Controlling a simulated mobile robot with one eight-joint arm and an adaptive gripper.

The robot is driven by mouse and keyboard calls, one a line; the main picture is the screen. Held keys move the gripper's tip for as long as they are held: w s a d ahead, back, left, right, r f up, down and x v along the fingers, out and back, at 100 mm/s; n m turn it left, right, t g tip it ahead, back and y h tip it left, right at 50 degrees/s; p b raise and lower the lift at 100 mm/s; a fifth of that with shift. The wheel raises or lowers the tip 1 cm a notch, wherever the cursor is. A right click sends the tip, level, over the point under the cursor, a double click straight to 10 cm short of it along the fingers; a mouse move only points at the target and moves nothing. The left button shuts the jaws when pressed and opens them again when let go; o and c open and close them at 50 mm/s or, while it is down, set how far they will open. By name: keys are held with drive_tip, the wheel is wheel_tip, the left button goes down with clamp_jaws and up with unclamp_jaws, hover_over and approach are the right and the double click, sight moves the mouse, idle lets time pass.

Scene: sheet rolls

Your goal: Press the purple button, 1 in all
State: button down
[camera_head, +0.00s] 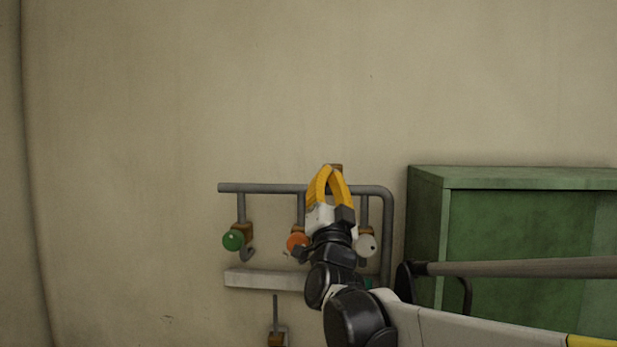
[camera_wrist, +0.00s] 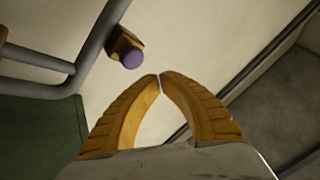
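The purple button (camera_wrist: 132,58) shows in the wrist view on a small brown block (camera_wrist: 122,42) next to a grey pipe. It lies a little beyond and to the left of my fingertips, apart from them in the picture. My gripper (camera_wrist: 160,76) has its two yellow fingers with tips together and nothing between them.
The grey pipe rack (camera_head: 262,188) on the wall carries a green button (camera_head: 233,240), an orange button (camera_head: 297,242) and a white button (camera_head: 365,245). A pale ledge (camera_head: 262,279) runs below. A green cabinet (camera_head: 428,215) stands to the right. The wall above is clear.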

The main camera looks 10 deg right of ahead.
drive_tip(key=shift+s+a, duration=0.2)
drive_tip(key=shift+s, duration=0.35)
drive_tip(key=shift+s+a, duration=0.15)
drive_tip(key=shift+s, duration=0.35)
drive_tip(key=s+a+f+n+g+y+b, duration=0.1)
drive_tip(key=s+f+n+g+y+b, duration=0.15)
drive_tip(key=f+b, duration=0.75)
drive_tip(key=s+a+f+n+g+y+b, duration=0.1)
drive_tip(key=s+f+n+g+y+b, duration=0.15)
drive_tip(key=f, duration=1.35)
drive_tip(key=s+a+f+n+g+y+b, duration=0.1)
drive_tip(key=s+f+n+g+y+b, duration=0.2)
drive_tip(key=f+b, duration=0.7)
drive_tip(key=s+d+f+g+b, duration=0.1)
drive_tip(key=s+f+g+b, duration=0.2)
drive_tip(key=f, duration=1)
drive_tip(key=s+d+f+n+g+h+b, duration=0.1)
drive_tip(key=s+f+g+b, duration=0.2)
drive_tip(key=s+f, duration=0.7)
drive_tip(key=s+d+f+n+g+h+b, duration=0.1)
drive_tip(key=s+f+b, duration=0.4)
drive_tip(key=f, duration=1.1)
drive_tip(key=s+d+g, duration=0.1)
drive_tip(key=s+g, duration=0.1)
drive_tip(key=shift+g, duration=0.4)
